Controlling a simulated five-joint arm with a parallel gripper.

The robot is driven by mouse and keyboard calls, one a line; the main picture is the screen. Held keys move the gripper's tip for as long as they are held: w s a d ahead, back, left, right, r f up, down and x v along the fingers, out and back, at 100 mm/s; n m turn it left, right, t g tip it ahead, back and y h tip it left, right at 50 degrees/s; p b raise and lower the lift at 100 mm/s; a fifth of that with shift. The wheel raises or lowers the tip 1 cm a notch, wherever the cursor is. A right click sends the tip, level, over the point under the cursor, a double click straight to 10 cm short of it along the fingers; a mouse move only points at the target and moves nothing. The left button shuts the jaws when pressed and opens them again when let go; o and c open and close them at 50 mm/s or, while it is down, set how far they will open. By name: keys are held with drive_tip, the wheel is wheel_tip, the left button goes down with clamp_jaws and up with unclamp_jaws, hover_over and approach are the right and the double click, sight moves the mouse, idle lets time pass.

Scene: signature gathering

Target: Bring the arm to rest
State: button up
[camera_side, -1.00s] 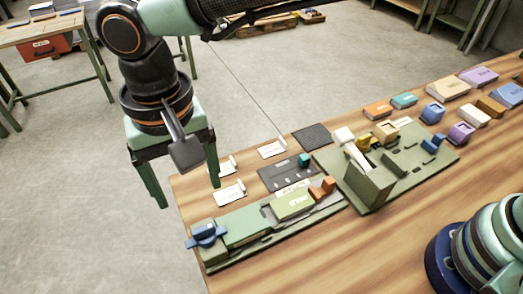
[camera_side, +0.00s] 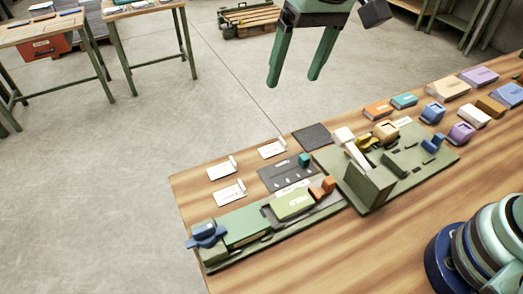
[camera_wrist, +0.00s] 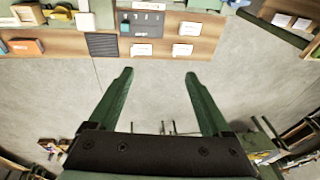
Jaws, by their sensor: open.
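My gripper (camera_side: 293,80) hangs in the air at the top of the side view, beyond the far edge of the wooden table (camera_side: 420,225). Its two green fingers are spread apart with nothing between them. In the wrist view my gripper (camera_wrist: 158,75) is also open and empty over bare floor, with the table edge at the top of the picture. The rest of my arm above the gripper is mostly out of the side view.
A green board with a long green block (camera_side: 245,226) and a larger green fixture (camera_side: 370,186) stand on the table. White cards (camera_side: 229,193), a dark pad (camera_side: 312,137) and several coloured blocks (camera_side: 461,133) lie around them. Open floor (camera_side: 190,110) lies beyond the table.

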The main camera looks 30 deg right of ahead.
drive_tip(key=s+d+f+t, duration=0.1)
drive_tip(key=s+d, duration=0.2)
drive_tip(key=d, duration=0.7)
drive_tip(key=s+d+t+h, duration=0.1)
drive_tip(key=s+d, duration=0.3)
drive_tip(key=d, duration=0.7)
drive_tip(key=shift+f+t, duration=0.4)
drive_tip(key=shift+t, duration=0.3)
